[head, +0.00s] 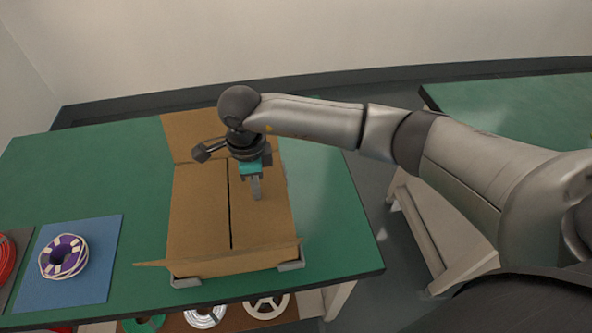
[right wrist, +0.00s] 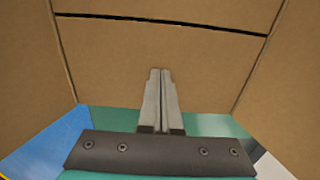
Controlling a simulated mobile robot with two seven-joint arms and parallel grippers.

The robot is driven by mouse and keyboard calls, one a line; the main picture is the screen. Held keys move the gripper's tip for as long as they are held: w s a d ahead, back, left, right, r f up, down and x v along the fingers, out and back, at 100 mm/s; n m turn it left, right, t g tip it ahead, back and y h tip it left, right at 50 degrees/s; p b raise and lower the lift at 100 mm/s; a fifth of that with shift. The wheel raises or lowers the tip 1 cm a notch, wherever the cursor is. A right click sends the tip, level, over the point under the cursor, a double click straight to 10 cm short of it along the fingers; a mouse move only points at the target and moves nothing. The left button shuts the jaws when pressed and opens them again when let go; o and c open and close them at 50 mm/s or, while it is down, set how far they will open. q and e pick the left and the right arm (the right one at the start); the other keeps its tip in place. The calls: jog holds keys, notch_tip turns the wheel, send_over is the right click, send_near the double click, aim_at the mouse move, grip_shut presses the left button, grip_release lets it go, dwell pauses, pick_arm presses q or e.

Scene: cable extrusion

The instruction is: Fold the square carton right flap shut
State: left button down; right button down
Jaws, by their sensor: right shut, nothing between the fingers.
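The square carton (head: 199,215) is a brown cardboard box on the green table. Its left and right flaps lie roughly flat over the top, with a narrow dark gap between them. The right flap (head: 268,222) is under my right gripper (head: 256,197). The far flap (head: 190,132) and near flap (head: 222,262) are folded outward. My right gripper's fingers are shut and empty, pointing down at the right flap; I cannot tell whether they touch it. In the right wrist view, the shut fingers (right wrist: 161,75) show against brown cardboard (right wrist: 205,62), with the dark gap beyond. My left gripper is not in view.
Grey corner brackets (head: 290,266) sit at the carton's near corners. A purple and white spool (head: 62,256) lies on a blue mat (head: 100,240) at left. More spools stand on a lower shelf. A second green table (head: 520,110) stands right, across a gap.

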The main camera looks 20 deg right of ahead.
notch_tip(320, 180, up, 10)
jog(key=p, duration=0.6)
jog(key=shift+p, duration=0.35)
jog(key=shift+f, duration=0.1)
